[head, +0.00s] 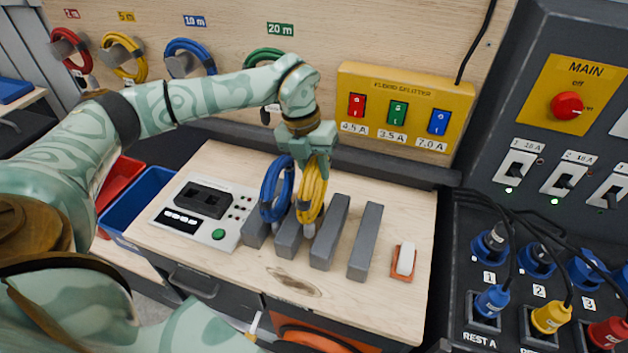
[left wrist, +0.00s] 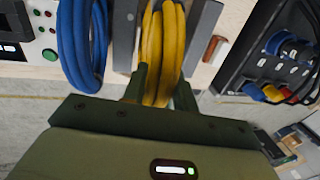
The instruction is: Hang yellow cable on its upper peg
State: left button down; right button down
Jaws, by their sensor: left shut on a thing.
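My left gripper (head: 310,158) points down over the bench and is shut on a coiled yellow cable (head: 312,193). The coil hangs upright among the grey dividers, next to a blue coil (head: 275,190). In the left wrist view the fingers (left wrist: 160,92) clasp the yellow coil (left wrist: 162,45) from both sides; the blue coil (left wrist: 82,45) is to its left. Another yellow coil (head: 122,58) hangs on the back board under the yellow 5 m label (head: 126,16). I cannot make out a free upper peg. My right gripper is not in view.
Grey dividers (head: 364,242) stand upright on the bench (head: 225,268). Red (head: 67,50), blue (head: 188,56) and green coils hang on the board.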

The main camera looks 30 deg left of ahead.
aim_at(314, 202)
pick_arm(q)
jog(key=shift+f+p, duration=0.3)
jog(key=shift+f, duration=1.35)
jog(key=c, duration=1.1)
grip_release()
jog(key=shift+f, duration=0.1)
jog(key=shift+f+b, duration=0.1)
jog(key=shift+b, duration=0.2)
notch_tip(314, 202, up, 16)
jog(key=a, duration=0.3)
jog(key=shift+s+p, duration=0.25)
jog(key=shift+p, duration=0.1)
